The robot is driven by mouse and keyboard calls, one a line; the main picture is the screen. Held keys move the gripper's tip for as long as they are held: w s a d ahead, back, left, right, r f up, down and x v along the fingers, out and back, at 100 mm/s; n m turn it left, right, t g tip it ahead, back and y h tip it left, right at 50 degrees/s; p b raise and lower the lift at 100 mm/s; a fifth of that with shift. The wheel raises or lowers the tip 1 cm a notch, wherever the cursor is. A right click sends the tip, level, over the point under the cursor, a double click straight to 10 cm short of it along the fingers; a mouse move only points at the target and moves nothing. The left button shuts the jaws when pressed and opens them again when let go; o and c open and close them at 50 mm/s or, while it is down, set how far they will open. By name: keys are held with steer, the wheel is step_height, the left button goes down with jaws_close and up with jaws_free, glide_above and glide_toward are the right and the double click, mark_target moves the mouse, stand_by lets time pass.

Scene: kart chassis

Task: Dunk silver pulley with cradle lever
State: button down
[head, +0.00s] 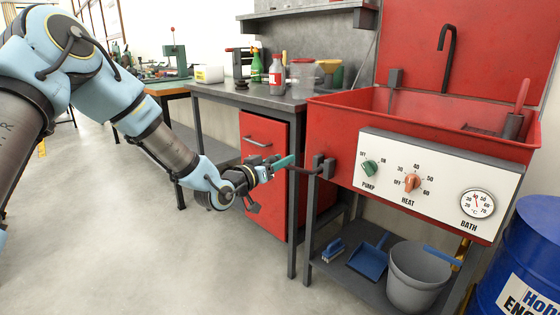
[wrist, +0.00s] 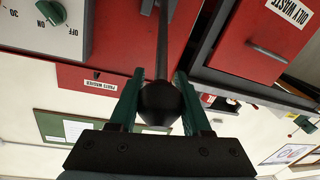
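My gripper (head: 285,163) is at the left side of the red parts washer, at the outer end of the cradle lever (head: 301,170). The lever is a dark rod that comes out of a dark bracket on the washer's side. In the wrist view, the lever's black ball knob (wrist: 160,103) lies between the two green fingers of my gripper (wrist: 161,80). The knob almost fills the gap; I cannot tell whether both fingers press on it. The silver pulley is not visible; the basin's inside is mostly hidden by its front wall.
The washer's red basin (head: 375,100) has a white control panel (head: 437,185) in front. A metal bench (head: 230,92) with bottles stands left of it, over a red cabinet (head: 262,205). A grey bucket (head: 415,275) and blue drum (head: 530,250) are at right. The floor at left is clear.

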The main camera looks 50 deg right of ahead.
steer(key=shift+y, duration=0.9)
steer(key=r+p, duration=0.1)
steer(key=d+r+p, duration=0.1)
steer(key=r+p, duration=0.2)
steer(key=shift+d, duration=0.4)
steer(key=shift+d+r+y+p, duration=0.2)
steer(key=shift+d+y+p, duration=0.1)
steer(key=shift+p, duration=0.1)
steer(key=shift+c, duration=1.8)
jaws_free()
steer(key=shift+f, duration=0.1)
steer(key=v, duration=1)
steer(key=shift+a+b, duration=0.4)
